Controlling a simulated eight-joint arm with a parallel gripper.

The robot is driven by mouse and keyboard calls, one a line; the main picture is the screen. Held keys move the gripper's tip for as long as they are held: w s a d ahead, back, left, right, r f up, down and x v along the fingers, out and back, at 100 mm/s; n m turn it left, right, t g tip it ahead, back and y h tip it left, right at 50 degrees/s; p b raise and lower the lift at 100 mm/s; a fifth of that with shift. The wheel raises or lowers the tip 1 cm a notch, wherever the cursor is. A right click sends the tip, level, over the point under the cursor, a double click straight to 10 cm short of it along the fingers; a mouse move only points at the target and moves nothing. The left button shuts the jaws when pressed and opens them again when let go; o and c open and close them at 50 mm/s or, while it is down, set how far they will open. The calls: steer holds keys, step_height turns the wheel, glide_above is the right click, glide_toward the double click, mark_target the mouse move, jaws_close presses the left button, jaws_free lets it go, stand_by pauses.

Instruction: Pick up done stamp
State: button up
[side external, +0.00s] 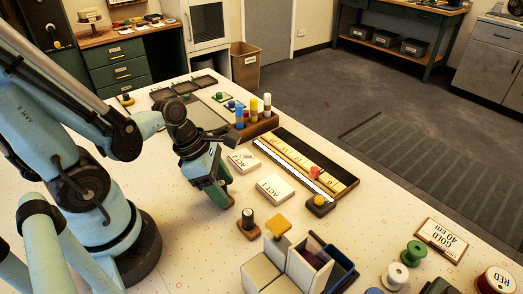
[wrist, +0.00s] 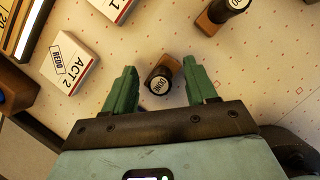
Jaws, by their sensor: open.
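The done stamp (wrist: 161,82) has a dark round handle with a white DONE label and a wooden base. In the wrist view it shows between my gripper's green fingers (wrist: 160,72), which are apart and empty. A second similar stamp (wrist: 220,12) is at the top of the wrist view.
The ACT 1 card (side external: 243,160) and ACT 2 card (side external: 272,189) lie behind the stamp. Open-topped boxes (side external: 309,267) and a yellow-topped piece (side external: 278,227) stand close on the right. Spools (side external: 413,252) are farther right.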

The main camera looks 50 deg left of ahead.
mark_target(221, 183)
jaws_close()
stand_by(0.4)
steer(key=shift+r, duration=0.2)
steer(key=shift+r, duration=4.75)
